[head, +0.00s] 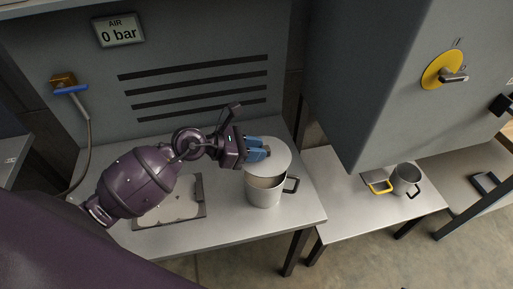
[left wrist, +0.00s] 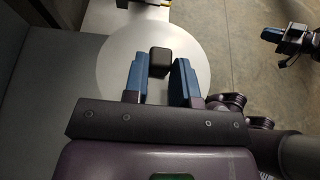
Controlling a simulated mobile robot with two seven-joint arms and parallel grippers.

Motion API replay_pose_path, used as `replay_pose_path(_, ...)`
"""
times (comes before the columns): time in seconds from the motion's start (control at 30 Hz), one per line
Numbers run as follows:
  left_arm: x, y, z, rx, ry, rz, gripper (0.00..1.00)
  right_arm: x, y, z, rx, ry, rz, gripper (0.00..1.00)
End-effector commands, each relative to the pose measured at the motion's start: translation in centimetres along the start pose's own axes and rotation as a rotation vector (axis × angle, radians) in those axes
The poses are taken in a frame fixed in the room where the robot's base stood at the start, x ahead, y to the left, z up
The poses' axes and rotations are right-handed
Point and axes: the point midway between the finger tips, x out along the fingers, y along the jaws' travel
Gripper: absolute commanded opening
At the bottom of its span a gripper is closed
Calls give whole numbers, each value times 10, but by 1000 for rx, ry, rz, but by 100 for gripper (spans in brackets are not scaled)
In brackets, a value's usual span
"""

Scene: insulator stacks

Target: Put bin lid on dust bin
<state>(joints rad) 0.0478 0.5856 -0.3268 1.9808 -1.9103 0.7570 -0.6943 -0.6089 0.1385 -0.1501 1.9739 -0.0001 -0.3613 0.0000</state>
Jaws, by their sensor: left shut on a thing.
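The bin lid (head: 270,160) is a pale round disc with a small dark knob (left wrist: 159,62). My left gripper (head: 259,149) is shut on this knob with its blue fingers, which also show in the left wrist view (left wrist: 160,80). The dust bin (head: 264,194) is a grey cylinder with a dark side handle, upright on the bench. The lid is over the back part of its mouth, and the front part shows open. I cannot tell whether lid and rim touch. My right gripper (left wrist: 287,42) shows only in the left wrist view; its jaw state is unclear.
A shallow tray (head: 202,216) with pale spots lies on the metal bench (head: 300,212), left of the bin. A grey mug-like container (head: 407,180) and a yellow-handled item (head: 379,187) stand on the lower bench to the right. A cabinet (head: 375,90) overhangs that bench.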

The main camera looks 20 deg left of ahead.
Motion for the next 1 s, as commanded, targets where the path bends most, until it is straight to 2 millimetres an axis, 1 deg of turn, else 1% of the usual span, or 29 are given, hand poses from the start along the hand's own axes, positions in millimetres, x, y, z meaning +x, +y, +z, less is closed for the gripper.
replay_pose_path(0.2,6,0,-15,-2,0,0,0,7,-1,9,0,4,-1,0)
replay_pose_path(0.7,18,0,-44,-2,0,0,0,23,-3,20,-7,18,-4,0)
replay_pose_path(1.0,22,0,-52,-1,0,-1,0,24,-3,32,-7,5,-4,0)
